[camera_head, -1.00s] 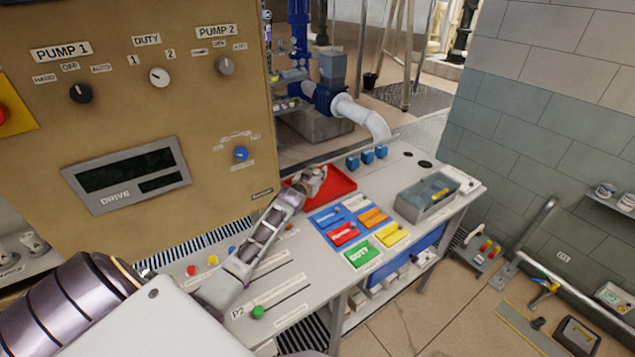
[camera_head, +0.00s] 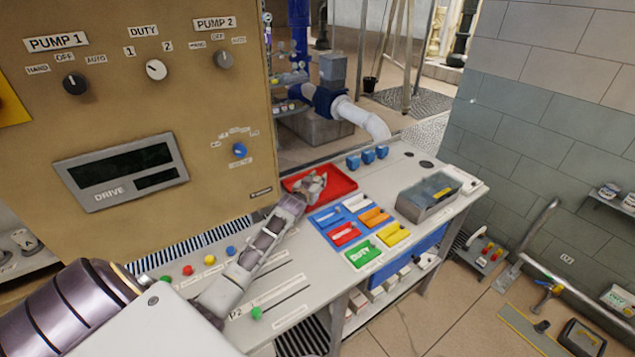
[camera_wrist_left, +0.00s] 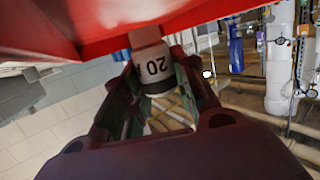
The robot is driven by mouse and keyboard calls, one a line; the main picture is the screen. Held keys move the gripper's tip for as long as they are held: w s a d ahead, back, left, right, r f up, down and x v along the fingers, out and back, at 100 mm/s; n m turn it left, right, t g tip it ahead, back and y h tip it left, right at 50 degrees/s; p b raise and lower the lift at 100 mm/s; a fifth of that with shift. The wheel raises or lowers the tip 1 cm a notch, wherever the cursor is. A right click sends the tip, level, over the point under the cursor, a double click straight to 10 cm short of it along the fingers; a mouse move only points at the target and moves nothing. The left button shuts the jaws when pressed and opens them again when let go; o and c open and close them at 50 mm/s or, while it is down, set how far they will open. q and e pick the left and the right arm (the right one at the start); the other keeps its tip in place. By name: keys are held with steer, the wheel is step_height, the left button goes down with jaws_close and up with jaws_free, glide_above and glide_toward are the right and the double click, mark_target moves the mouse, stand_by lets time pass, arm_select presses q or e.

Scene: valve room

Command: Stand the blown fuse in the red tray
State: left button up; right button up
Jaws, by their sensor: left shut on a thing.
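The red tray (camera_head: 343,181) lies at the back of the bench, beside the tan panel. My left gripper (camera_head: 314,184) is over the left-middle part of the tray in the head view. In the left wrist view my left gripper (camera_wrist_left: 155,85) is shut on the fuse (camera_wrist_left: 152,64), a pale cylinder marked 20 with a dark band. The red tray (camera_wrist_left: 200,15) fills the top of that view, close to the fuse's end. I cannot tell whether they touch. In the head view the gripper hides the fuse. My right gripper is not in view.
A blue board (camera_head: 326,217) with coloured blocks is just in front of the tray. A grey bin (camera_head: 428,197) stands to the right. Blue blocks (camera_head: 368,156) stand behind. The tan control panel (camera_head: 130,100) borders the left side.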

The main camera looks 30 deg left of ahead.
arm_select(q)
steer(key=shift+f, duration=0.2)
steer(key=shift+f, duration=0.35)
stand_by(0.4)
steer(key=o, duration=1.1)
steer(key=shift+c, duration=0.2)
